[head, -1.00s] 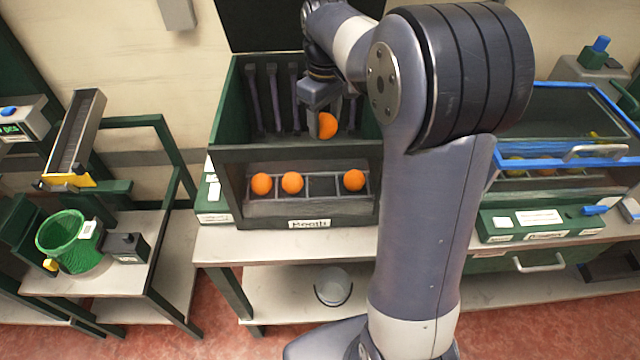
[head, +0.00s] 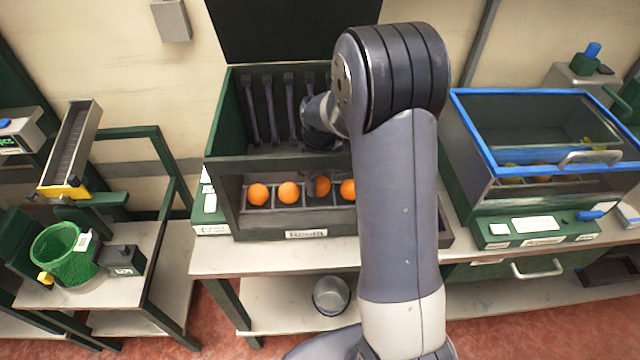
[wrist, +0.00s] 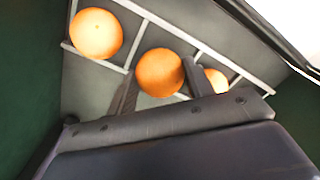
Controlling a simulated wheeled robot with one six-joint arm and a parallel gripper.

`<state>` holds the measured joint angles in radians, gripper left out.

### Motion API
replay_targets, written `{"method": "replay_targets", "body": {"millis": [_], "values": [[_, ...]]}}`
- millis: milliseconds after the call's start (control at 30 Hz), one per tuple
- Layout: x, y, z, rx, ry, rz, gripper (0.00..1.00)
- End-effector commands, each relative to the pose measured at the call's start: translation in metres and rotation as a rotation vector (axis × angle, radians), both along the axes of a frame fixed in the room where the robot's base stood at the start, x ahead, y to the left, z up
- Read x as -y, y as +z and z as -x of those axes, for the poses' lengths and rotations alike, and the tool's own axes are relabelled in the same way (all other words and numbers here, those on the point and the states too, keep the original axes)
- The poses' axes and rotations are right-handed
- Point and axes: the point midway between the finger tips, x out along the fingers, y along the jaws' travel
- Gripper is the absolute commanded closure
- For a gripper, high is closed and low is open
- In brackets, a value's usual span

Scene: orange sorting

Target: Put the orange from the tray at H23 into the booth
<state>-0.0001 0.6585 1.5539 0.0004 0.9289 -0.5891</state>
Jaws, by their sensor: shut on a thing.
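The booth (head: 228,165) is a dark green and grey box on the bench, with a row of divided cells inside its front opening. My gripper (wrist: 160,85) is inside the booth, shut on an orange (wrist: 160,72) at the third cell from the left. That orange also shows in the head view (head: 321,186), partly covered by my gripper. Whether it touches the cell floor I cannot tell. Other oranges sit in the cells to the left (head: 257,194) and (head: 289,192), and one to the right (head: 348,190). No tray marked H23 is readable.
A blue-rimmed clear case (head: 470,150) with fruit stands right of the booth. A green basket (head: 58,250) and a ribbed chute (head: 72,150) are at left. A metal bucket (head: 331,295) sits on the lower shelf. The booth's walls and dividers are close around my gripper.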

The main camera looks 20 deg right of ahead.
Motion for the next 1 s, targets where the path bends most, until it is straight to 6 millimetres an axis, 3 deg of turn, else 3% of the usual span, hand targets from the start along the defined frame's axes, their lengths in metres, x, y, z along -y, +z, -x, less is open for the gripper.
{"method": "replay_targets", "body": {"millis": [133, 533, 567, 600, 800, 1000], "values": [[0.000, -0.018, 0.001, -0.003, 0.000, -0.001, 0.74], [0.000, -0.024, 0.000, 0.000, 0.000, 0.000, 0.74], [0.000, -0.023, 0.000, 0.000, 0.000, 0.000, 0.49], [0.000, -0.023, 0.000, 0.000, 0.000, 0.000, 0.45], [0.000, -0.022, 0.000, 0.000, 0.000, 0.000, 0.29], [0.000, -0.022, 0.000, 0.000, 0.000, 0.000, 0.29]]}}
